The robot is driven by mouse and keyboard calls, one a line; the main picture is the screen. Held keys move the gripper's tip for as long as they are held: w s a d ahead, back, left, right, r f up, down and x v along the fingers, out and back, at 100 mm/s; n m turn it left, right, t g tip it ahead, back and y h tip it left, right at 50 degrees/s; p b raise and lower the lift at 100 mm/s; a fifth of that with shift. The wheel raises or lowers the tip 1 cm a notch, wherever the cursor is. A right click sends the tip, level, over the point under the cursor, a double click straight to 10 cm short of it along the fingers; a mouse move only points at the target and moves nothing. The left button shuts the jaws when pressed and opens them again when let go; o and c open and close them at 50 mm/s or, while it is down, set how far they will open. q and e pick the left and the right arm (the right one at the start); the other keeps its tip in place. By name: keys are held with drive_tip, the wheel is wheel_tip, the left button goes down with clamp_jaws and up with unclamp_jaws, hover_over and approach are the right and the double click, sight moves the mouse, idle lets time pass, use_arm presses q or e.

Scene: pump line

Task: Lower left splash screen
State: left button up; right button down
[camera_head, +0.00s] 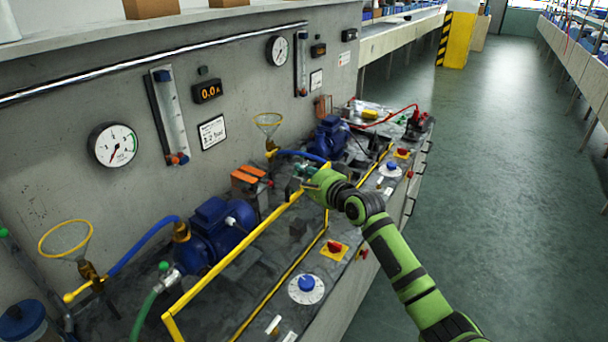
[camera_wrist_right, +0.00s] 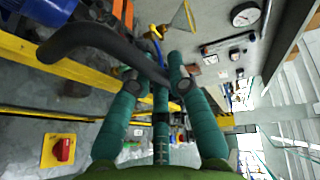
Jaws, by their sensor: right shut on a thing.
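The left splash screen (camera_head: 247,239) is a clear pane in a yellow frame, in front of the left blue pump (camera_head: 212,232). It stands raised, with its top bar well above the yellow rail (camera_head: 282,282) on the bench edge. My right gripper (camera_head: 308,182) is at the far upper corner of this frame. In the right wrist view, its green fingers (camera_wrist_right: 157,76) are closed around a dark curved handle (camera_wrist_right: 85,38). A yellow bar (camera_wrist_right: 75,70) passes behind the handle. The fingertips are small and partly hidden in the head view. My left gripper is in neither view.
A red knob on a yellow plate (camera_head: 334,249) and a blue knob on a white dial (camera_head: 306,288) lie along the bench front. A second blue pump (camera_head: 331,136) stands farther back. Gauges and flow tubes line the wall. The floor at right is clear.

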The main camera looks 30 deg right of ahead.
sight(305, 247)
wheel_tip(305, 247, down, 26)
drive_tip(key=b, duration=1.7)
drive_tip(key=shift+f+b, duration=0.1)
drive_tip(key=shift+b, duration=0.3)
drive_tip(key=shift+s, duration=0.1)
drive_tip(key=shift+f, duration=0.15)
drive_tip(key=c, duration=1.1)
unclamp_jaws()
drive_tip(key=shift+c, duration=0.2)
drive_tip(key=v, duration=1.2)
